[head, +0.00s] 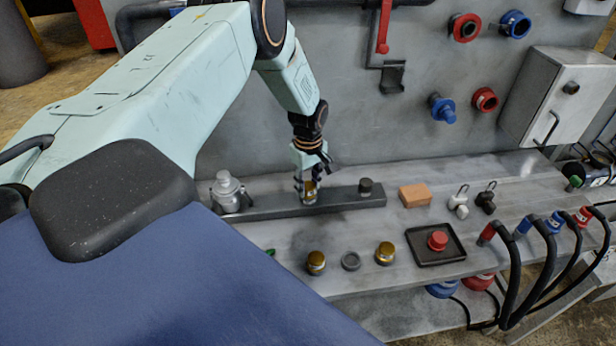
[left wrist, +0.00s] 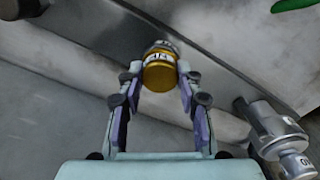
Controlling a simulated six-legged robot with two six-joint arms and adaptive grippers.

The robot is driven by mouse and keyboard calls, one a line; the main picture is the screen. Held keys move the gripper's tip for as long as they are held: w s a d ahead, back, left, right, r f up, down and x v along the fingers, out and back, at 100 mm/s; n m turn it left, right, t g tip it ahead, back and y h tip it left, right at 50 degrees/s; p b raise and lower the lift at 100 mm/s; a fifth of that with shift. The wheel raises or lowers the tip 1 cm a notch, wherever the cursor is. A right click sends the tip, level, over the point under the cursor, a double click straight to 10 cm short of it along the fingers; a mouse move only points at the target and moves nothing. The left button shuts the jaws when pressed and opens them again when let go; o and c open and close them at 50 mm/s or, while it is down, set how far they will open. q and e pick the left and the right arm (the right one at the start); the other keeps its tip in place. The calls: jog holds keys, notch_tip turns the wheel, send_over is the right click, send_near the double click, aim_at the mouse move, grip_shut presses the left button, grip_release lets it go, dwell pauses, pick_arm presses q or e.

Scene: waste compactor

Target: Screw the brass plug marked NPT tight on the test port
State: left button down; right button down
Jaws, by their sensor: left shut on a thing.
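My left gripper (head: 309,185) points down over the dark grey bar (head: 262,210) on the bench. It is shut on a brass plug (head: 311,193), which also shows between the fingers in the left wrist view (left wrist: 159,76). The plug has a pale label band with dark letters too small to read surely. Grey metal shows at its far end, over the bar (left wrist: 85,40); I cannot tell how far the plug is threaded on. Two other brass plugs stand on the bench, one left (head: 316,262) and one right (head: 385,253) of a grey ring. My right gripper is out of view.
A silver fitting (head: 227,190) stands at the bar's left end and a dark stub (head: 366,187) at its right. The grey ring (head: 350,261), an orange block (head: 414,195) and a black tray (head: 416,256) with a red button lie on the bench. Black hoses (head: 512,280) arch at right.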

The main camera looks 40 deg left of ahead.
pick_arm(q)
jog(key=m+b, duration=0.1)
jog(key=m, duration=0.1)
jog(key=shift+f+m, duration=0.1)
jog(key=shift+m, duration=1.5)
jog(key=c, duration=0.8)
grip_release()
jog(key=shift+c, duration=0.5)
